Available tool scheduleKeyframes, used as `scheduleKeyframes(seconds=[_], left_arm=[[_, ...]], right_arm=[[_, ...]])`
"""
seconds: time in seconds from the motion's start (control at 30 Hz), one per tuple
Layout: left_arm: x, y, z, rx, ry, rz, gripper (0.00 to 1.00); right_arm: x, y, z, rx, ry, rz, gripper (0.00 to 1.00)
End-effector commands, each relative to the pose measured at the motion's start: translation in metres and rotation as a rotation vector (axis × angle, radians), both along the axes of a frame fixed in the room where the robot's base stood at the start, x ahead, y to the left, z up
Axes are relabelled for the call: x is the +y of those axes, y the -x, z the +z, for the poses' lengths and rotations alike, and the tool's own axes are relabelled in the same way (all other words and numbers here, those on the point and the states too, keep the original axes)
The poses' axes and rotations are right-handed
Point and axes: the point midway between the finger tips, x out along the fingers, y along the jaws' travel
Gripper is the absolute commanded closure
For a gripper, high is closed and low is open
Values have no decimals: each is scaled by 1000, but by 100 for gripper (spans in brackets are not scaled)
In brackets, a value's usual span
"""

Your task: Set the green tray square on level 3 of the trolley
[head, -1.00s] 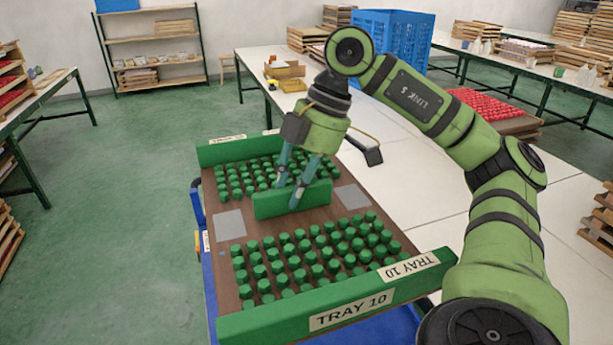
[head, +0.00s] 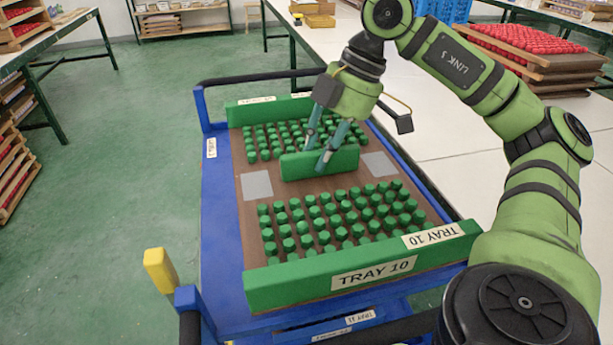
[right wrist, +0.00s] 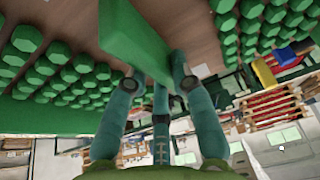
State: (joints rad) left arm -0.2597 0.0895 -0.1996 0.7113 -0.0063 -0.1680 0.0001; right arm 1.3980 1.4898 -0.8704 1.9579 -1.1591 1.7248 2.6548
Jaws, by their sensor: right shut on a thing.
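The green tray (head: 258,290), labelled TRAY 10, has green end walls, a brown base with rows of green pegs, and a raised green middle bar (head: 293,168). My right gripper (head: 318,160) is shut on this bar, which also shows in the right wrist view (right wrist: 135,40). The tray is over the blue trolley (head: 222,225), its sides running roughly along the trolley's sides. A blue strip shows wider on the left than on the right. I cannot tell whether the tray touches the trolley deck. The level's label is too small to read. My left gripper is not in view.
A white table (head: 440,140) lies close on the right, with stacked red-pegged trays (head: 525,50). The green floor (head: 130,150) on the left is clear.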

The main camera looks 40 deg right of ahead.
Motion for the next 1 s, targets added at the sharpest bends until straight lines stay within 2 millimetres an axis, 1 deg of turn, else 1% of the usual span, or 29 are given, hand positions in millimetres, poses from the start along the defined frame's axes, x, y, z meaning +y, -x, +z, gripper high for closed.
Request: scheduleKeyframes(seconds=[0.03, 0.17, 0.27, 0.5, 0.7, 0.87, 0.97, 1.0], left_arm=[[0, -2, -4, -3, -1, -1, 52], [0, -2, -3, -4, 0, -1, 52], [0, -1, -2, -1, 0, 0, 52], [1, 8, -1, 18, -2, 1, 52], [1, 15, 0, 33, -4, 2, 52], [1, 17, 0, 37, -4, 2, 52], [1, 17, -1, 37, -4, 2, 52], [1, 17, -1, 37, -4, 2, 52]], right_arm=[[0, -1, -3, -7, -2, -1, 100], [-5, -10, -9, -5, -4, -2, 100], [-14, -25, -19, -3, -5, -4, 100], [-39, -67, -47, -4, -3, -3, 100], [-55, -93, -65, -6, -3, -2, 100], [-60, -100, -72, -6, -3, -1, 100], [-60, -100, -81, -4, -1, 0, 100], [-61, -100, -86, -4, -1, -1, 100]])
